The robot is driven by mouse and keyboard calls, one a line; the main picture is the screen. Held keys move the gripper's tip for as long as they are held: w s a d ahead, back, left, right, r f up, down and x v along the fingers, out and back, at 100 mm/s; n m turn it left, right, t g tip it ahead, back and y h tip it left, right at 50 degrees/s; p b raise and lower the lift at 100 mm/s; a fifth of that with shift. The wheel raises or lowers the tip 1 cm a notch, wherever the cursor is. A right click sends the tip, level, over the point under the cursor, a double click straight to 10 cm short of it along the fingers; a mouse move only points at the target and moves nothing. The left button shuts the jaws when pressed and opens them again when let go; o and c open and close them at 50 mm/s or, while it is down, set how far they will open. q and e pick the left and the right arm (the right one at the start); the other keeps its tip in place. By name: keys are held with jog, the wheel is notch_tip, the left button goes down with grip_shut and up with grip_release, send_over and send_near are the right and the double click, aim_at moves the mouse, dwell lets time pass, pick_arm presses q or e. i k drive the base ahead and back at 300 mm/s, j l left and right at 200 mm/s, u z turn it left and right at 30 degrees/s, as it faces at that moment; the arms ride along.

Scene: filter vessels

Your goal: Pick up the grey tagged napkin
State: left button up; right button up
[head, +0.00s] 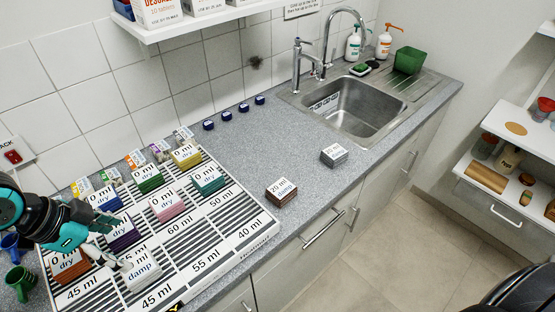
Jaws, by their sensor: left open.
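The grey tagged napkin (334,159) is a small folded grey block with a white label on top. It lies on the counter in front of the sink, and its label is too small to read surely. My left gripper (119,245) is open above the striped board (216,241) at the lower left, far from the grey napkin. Its fingers are near a purple napkin (124,242) and a white napkin (145,283) labelled damp. No object shows between the fingers. My right gripper is not in view.
A brown napkin (281,197) labelled 20 ml damp lies between the board and the grey napkin. Several coloured napkins sit on the board. The steel sink (360,108) with its tap (329,42) is behind the grey napkin. Counter around the grey napkin is clear.

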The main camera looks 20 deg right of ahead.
aim_at(335, 155)
jog(key=z, duration=1.1)
